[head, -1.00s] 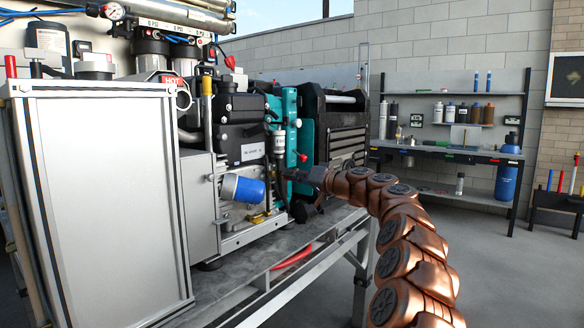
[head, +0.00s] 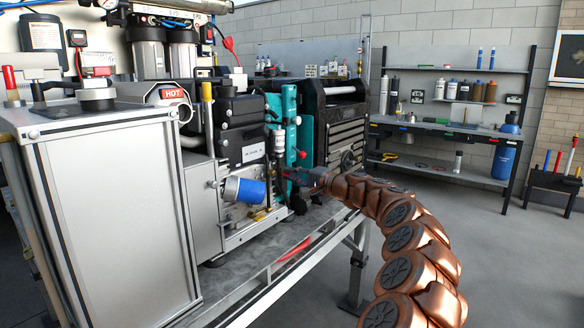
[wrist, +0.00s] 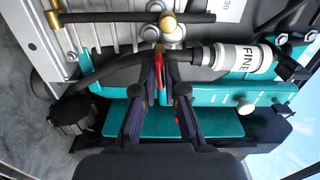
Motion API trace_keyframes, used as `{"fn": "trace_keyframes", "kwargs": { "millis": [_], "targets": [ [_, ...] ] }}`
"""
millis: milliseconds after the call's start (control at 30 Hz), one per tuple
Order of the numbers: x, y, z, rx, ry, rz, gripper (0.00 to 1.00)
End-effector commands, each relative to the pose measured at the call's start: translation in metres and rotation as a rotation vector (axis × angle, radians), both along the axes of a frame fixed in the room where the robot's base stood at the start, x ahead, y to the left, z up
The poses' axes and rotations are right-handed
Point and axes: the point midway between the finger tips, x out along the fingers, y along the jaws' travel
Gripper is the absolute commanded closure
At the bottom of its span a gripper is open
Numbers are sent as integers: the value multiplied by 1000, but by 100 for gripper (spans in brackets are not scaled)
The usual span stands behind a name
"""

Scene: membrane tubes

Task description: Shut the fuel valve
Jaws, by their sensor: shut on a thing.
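My gripper (wrist: 160,85) is at the engine side, its two fingers close together on a thin red lever (wrist: 160,68), which looks like the fuel valve handle. The lever points toward the palm from a brass and silver fitting (wrist: 172,30). Most of it is hidden between the fingers, so I cannot tell its exact angle to the pipe. In the head view my gripper (head: 290,174) reaches in from the right beside the teal engine panel (head: 290,125); the lever is too small to make out there.
A white filter marked FINE (wrist: 240,58) with a black hose lies close to my fingers. A blue cylinder (head: 244,190) is left of my gripper. A black ribbed unit (head: 340,130) stands behind.

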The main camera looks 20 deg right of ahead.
Motion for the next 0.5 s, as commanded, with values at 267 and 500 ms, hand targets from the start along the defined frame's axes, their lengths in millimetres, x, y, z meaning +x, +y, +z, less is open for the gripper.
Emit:
{"fn": "trace_keyframes", "kwargs": {
  "millis": [267, 500],
  "targets": [
    [0, -2, 1, 60, 33, -3, 100],
    [0, -2, 0, 69, 39, -3, 100]
  ]
}}
